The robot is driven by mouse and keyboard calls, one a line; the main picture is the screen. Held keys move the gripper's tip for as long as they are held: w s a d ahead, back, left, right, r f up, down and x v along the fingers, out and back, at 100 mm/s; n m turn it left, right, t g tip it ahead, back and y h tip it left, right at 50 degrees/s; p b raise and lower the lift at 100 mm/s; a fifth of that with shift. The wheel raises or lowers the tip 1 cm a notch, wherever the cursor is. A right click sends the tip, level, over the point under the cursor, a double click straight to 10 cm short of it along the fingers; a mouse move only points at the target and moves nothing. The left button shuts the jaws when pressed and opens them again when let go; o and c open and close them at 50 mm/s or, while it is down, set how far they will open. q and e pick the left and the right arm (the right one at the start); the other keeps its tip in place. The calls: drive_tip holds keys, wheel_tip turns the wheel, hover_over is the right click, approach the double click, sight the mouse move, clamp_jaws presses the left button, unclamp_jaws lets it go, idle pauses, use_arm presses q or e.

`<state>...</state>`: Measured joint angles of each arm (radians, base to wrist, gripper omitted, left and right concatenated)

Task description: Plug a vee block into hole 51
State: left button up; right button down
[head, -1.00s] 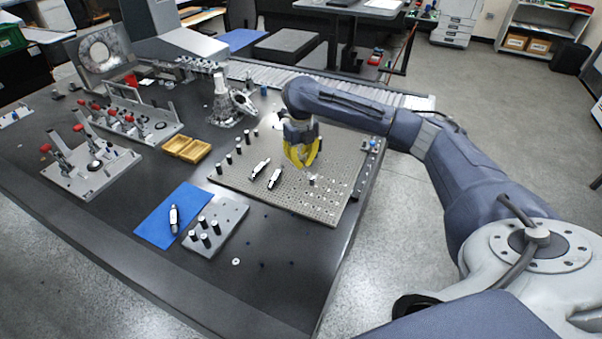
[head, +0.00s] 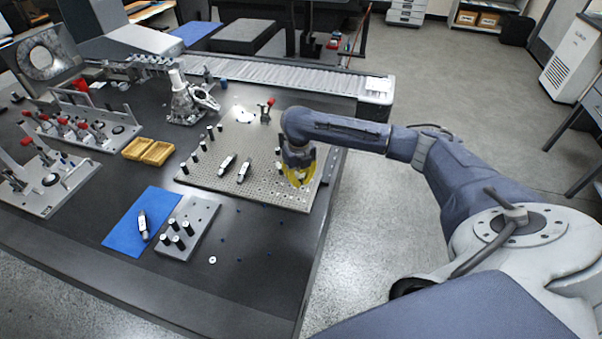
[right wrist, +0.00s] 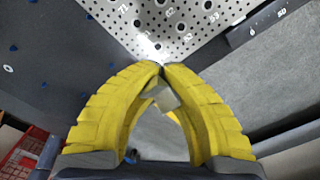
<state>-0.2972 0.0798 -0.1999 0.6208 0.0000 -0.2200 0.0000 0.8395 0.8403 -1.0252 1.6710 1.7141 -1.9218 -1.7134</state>
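The perforated grey plate (head: 228,185) lies on the dark table, with small numbered holes near its front right corner. My right gripper (head: 298,182) is above that corner. In the right wrist view its yellow fingers (right wrist: 161,70) come together at the tips, just over the plate's corner (right wrist: 190,30). A small grey block (right wrist: 163,97), apparently the vee block, sits between the fingers; its lower part is hard to make out. Numbers such as 71 and 53 are readable; I cannot make out 51. My left gripper is not in view.
Two silver-black parts (head: 227,165) lie on the plate, with several dark posts along its left side. A red-knobbed fixture (head: 267,110) stands at its back. A grey block with posts (head: 190,228) and a blue mat (head: 140,222) are left.

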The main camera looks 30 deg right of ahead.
sight(298, 176)
drive_tip(key=shift+w+a+f, duration=0.15)
drive_tip(key=shift+f, duration=3.2)
drive_tip(key=shift+f, duration=0.9)
drive_tip(key=c, duration=1.5)
unclamp_jaws()
drive_tip(key=shift+r, duration=6.05)
drive_tip(key=shift+a, duration=0.1)
